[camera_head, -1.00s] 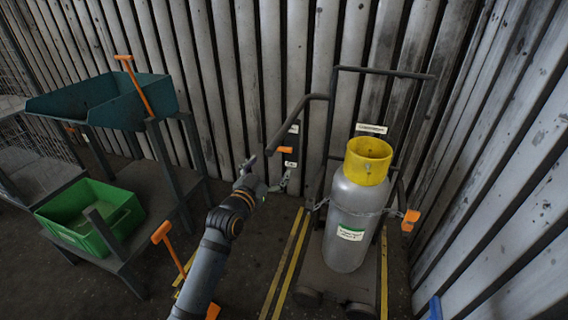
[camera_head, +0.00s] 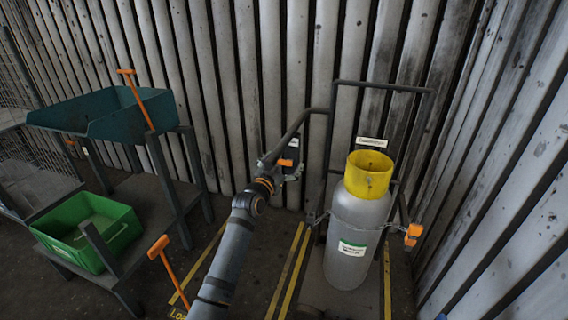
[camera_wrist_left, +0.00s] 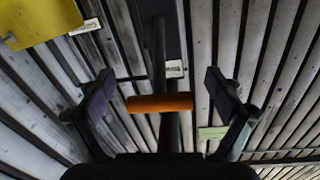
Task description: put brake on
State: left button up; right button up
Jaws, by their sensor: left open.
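An orange handle (camera_head: 285,163) shows at my left gripper, in front of the wall beside the trolley's frame. I take it for the brake handle, but no label on it is readable. In the left wrist view the orange bar (camera_wrist_left: 160,103) lies crosswise between the spread fingers, with gaps on both sides. My left gripper (camera_wrist_left: 158,78) is open and empty. In the head view the gripper (camera_head: 276,164) overlaps the trolley's bent handle bar, so contact there cannot be told. The trolley (camera_head: 432,125) carries a grey cylinder (camera_head: 352,225) with a yellow collar (camera_head: 368,174). My right gripper is out of view.
Another orange handle (camera_head: 413,234) is at the cylinder's right by the chain. A teal bin (camera_head: 105,112) and a green crate (camera_head: 88,232) stand on racks at left, with more orange levers (camera_head: 160,247) there. Yellow floor lines (camera_head: 290,270) run beside the trolley.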

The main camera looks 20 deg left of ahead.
pick_arm(q)
jog(key=shift+c, duration=0.4)
jog(key=c, duration=1.8)
